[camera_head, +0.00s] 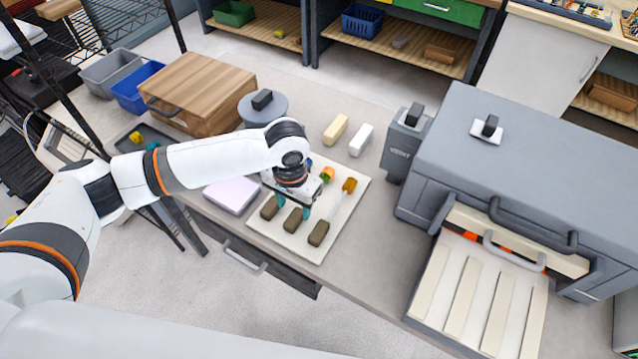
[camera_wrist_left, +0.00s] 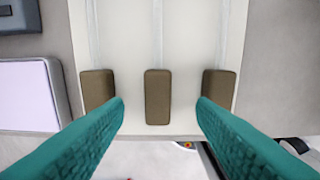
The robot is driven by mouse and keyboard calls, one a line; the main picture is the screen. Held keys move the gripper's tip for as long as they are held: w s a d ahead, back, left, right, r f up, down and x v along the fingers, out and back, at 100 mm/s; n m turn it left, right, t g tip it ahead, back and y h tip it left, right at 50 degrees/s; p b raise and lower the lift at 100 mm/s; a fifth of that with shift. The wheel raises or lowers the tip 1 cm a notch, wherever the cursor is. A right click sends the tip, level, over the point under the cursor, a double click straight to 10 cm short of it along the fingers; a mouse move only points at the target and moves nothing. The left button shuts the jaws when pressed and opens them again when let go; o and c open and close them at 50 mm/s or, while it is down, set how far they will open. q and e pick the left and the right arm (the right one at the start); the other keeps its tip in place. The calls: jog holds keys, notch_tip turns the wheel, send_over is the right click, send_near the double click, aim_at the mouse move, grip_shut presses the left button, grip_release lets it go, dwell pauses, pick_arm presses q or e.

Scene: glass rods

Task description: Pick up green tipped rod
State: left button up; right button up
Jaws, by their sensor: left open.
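Three rods with brown handles lie side by side on a pale board (camera_head: 312,252): a left handle (camera_head: 269,208), a middle handle (camera_head: 293,221) and a right handle (camera_head: 318,233). The right rod ends in an amber tip (camera_head: 349,185). An orange tip (camera_head: 327,174) with some green beside it shows past my gripper; I cannot tell clearly which rod is green tipped. My left gripper (camera_head: 291,204) is open above the board. In the left wrist view its teal fingers (camera_wrist_left: 160,103) are spread on either side of the middle handle (camera_wrist_left: 158,97), empty. My right gripper is not in view.
A lilac pad (camera_head: 232,194) lies left of the board. A wooden box (camera_head: 200,85) and a round grey lidded thing (camera_head: 262,110) stand behind. Cream and white blocks (camera_head: 335,129) lie farther back. A large grey oven-like machine (camera_head: 530,160) with a slotted tray stands right.

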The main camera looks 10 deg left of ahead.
aim_at(295, 216)
pick_arm(q)
notch_tip(295, 216, down, 4)
jog(key=shift+w+a+f+p, duration=0.1)
jog(key=shift+p, duration=0.25)
jog(key=shift+c, duration=0.5)
jog(key=c, duration=1)
